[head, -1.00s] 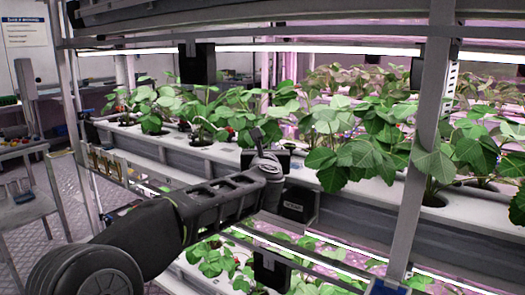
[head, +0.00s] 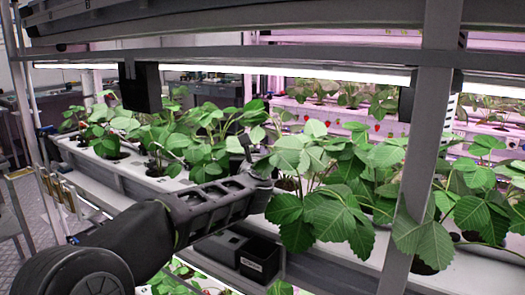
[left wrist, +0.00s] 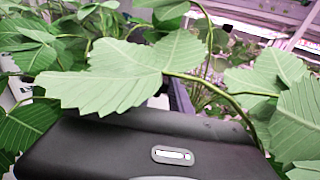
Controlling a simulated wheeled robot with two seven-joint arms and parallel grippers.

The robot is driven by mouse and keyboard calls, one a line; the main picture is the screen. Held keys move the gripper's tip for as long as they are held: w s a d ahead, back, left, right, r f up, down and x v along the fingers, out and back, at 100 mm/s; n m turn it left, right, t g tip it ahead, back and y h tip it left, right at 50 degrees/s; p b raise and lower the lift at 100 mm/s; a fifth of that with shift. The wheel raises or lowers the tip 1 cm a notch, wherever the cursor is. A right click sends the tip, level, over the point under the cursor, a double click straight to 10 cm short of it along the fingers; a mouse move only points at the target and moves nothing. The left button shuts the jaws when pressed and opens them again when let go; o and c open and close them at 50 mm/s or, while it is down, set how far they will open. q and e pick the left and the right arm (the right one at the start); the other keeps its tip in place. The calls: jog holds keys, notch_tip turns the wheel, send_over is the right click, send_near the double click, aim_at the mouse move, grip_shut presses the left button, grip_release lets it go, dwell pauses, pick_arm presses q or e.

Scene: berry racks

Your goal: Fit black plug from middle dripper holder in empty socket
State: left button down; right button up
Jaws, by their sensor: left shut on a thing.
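My left gripper (head: 264,180) reaches in from the left among the strawberry leaves, at the front edge of the planted white gutter. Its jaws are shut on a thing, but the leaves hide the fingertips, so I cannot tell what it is. In the left wrist view, the dark gripper body (left wrist: 110,145) fills the bottom and a broad leaf (left wrist: 125,75) lies across the space beyond it. I cannot make out the black plug, the middle dripper holder or the empty socket in either view. My right gripper is not in view.
Strawberry plants (head: 325,205) crowd the gutter (head: 470,265) on the right. A grey rack post (head: 422,165) stands right of my gripper. A black box (head: 140,88) hangs at upper left; another black box (head: 260,258) sits below my gripper.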

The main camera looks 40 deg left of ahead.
pick_arm(q)
jog(key=shift+w+f, duration=0.1)
jog(key=shift+s, duration=0.2)
jog(key=shift+f+b, duration=1.45)
jog(key=shift+f, duration=0.6)
jog(key=shift+f+b, duration=0.15)
jog(key=shift+b, duration=0.5)
jog(key=shift+f+b, duration=0.45)
jog(key=shift+b, duration=0.25)
dwell(1.0)
jog(key=shift+f+b, duration=0.3)
jog(key=shift+b, duration=0.1)
jog(key=c, duration=0.7)
grip_release()
